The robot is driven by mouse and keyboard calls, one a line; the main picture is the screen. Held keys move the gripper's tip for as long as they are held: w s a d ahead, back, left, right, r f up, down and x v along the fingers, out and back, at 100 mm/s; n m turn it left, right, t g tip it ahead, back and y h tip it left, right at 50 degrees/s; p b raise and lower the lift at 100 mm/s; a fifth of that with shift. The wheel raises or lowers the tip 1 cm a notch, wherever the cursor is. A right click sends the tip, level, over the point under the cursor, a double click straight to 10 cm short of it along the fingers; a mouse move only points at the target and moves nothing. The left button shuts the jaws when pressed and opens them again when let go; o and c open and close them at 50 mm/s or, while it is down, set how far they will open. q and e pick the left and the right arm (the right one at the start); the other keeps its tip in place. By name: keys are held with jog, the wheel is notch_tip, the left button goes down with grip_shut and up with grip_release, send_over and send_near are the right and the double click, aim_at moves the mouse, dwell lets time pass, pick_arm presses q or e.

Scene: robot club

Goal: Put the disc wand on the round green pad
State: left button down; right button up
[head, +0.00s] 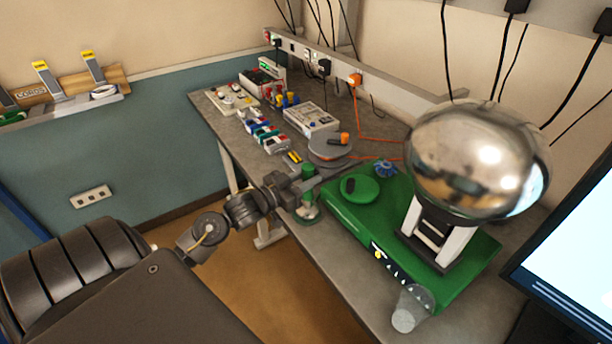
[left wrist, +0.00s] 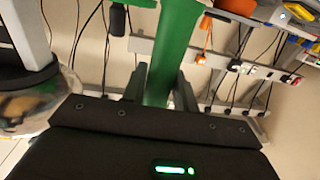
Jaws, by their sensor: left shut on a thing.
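My left gripper (head: 314,184) is over the front edge of the bench, shut on an upright green handle (head: 308,171), which I take to be the disc wand's. The handle shows between the two fingers in the left wrist view (left wrist: 174,50). A small round green shape with a pale rim (head: 308,213) is just below the gripper; I cannot tell the wand's lower end from a pad there. A larger round green disc (head: 367,191) with a black piece on it lies to the right, on the green machine base. I cannot tell for certain which is the pad. My right gripper is out of view.
A large shiny metal dome (head: 478,158) stands on the green base (head: 455,262) at right. A grey disc with an orange piece (head: 328,149) is just behind my gripper. A clear cup-like thing (head: 412,306) is at front right. Electrical kit fills the bench's back.

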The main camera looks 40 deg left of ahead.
pick_arm(q)
jog(key=shift+f, duration=0.15)
jog(key=c, duration=1.1)
grip_release()
jog(key=shift+f, duration=0.1)
jog(key=shift+s, duration=0.15)
jog(key=b+v, duration=0.1)
jog(key=v, duration=0.5)
jog(key=b+v, duration=0.2)
jog(key=v, duration=0.3)
jog(key=shift+s+a+r, duration=0.15)
jog(key=shift+s+r, duration=0.05)
jog(key=shift+s, duration=0.15)
jog(key=shift+f, duration=0.15)
